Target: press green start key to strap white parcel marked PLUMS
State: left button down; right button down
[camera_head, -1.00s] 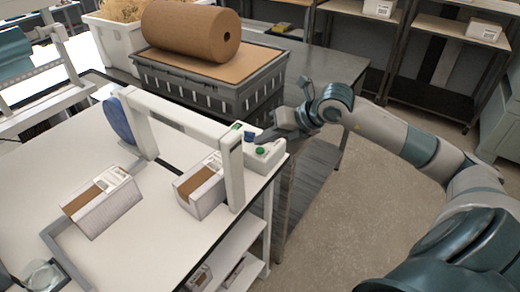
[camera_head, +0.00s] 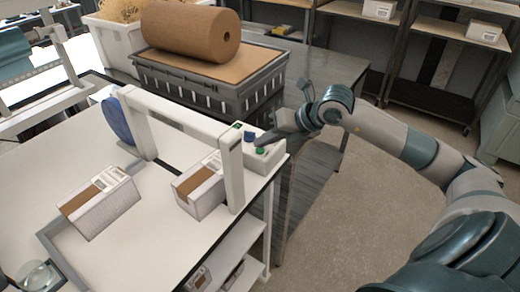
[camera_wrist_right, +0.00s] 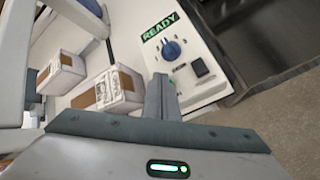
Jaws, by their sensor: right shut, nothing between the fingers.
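A white strapping machine with an arch (camera_head: 180,118) stands on the white table. Its control box carries a green key (camera_head: 261,150) and a blue knob (camera_head: 249,136). A white parcel with a brown strip and label (camera_head: 200,188) sits at the arch's right post; it also shows in the wrist view (camera_wrist_right: 108,92). Its label is too small to read. My right gripper (camera_head: 262,140) is shut and empty, fingertips just by the green key; I cannot tell if they touch. In the wrist view the fingers (camera_wrist_right: 161,84) hide the green key. My left gripper is not in view.
A second white parcel (camera_head: 100,204) lies left of the arch, its label unreadable. The wrist view shows a READY display (camera_wrist_right: 160,27) and a black switch (camera_wrist_right: 200,68). A grey crate (camera_head: 215,85) bearing a brown paper roll (camera_head: 190,34) stands behind. Floor is clear at right.

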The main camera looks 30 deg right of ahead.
aim_at(264, 153)
jog(key=shift+f+b, duration=0.35)
jog(key=shift+b, duration=0.05)
dwell(0.4)
jog(key=shift+r, duration=0.1)
dwell(0.3)
jog(key=shift+r+p, duration=0.3)
jog(key=shift+r, duration=0.5)
notch_tip(264, 153, up, 5)
jog(key=shift+p, duration=1.2)
